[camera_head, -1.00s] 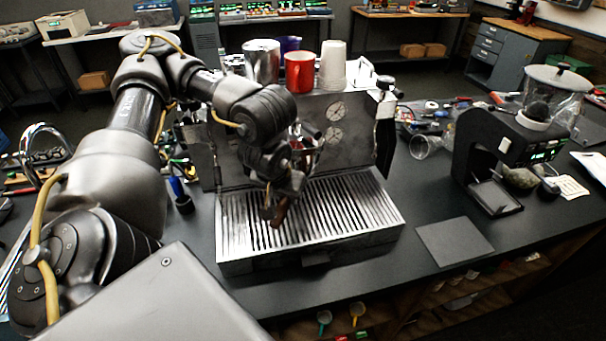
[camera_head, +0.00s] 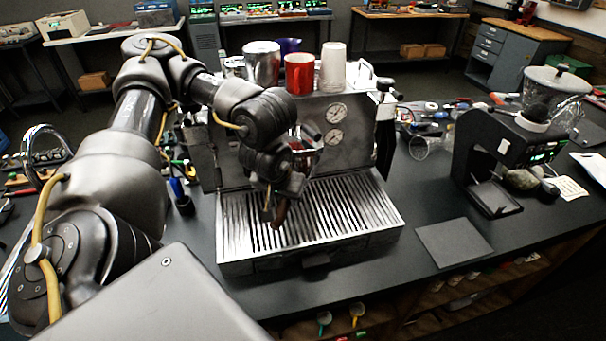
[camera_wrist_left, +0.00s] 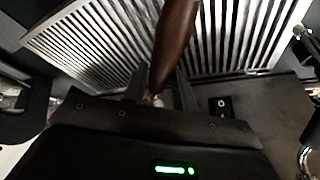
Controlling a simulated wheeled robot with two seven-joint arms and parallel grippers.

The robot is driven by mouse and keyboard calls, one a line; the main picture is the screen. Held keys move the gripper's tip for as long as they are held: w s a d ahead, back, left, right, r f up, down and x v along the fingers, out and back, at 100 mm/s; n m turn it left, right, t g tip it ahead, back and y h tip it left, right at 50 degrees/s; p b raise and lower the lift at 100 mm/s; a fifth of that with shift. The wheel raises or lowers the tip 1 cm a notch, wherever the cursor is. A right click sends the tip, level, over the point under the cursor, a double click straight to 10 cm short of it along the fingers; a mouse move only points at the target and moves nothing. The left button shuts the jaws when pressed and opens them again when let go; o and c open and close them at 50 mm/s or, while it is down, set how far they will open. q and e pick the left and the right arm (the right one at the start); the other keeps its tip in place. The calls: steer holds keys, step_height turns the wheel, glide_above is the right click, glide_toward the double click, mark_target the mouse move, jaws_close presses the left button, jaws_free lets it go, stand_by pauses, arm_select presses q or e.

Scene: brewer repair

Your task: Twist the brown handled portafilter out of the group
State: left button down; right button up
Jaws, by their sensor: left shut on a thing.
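The espresso machine (camera_head: 355,150) stands on the dark bench, with its slatted drip tray (camera_head: 350,208) in front. My left gripper (camera_head: 270,208) reaches down before the machine's face, over the left part of the tray. It is shut on the brown handle of the portafilter (camera_head: 280,212). In the left wrist view the brown handle (camera_wrist_left: 175,45) runs up from between the two fingers (camera_wrist_left: 160,88). The portafilter's head and the group are hidden behind my arm, so I cannot tell how they sit together. My right gripper is not in view.
A red mug (camera_head: 299,75), a metal pitcher (camera_head: 262,64) and stacked white cups (camera_head: 333,66) stand on top of the machine. A black grinder (camera_head: 490,150) stands to the right. A grey mat (camera_head: 454,243) lies flat between them, with bare bench around it.

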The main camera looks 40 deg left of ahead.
arm_select(q)
steer(key=shift+f, duration=0.3)
stand_by(1.5)
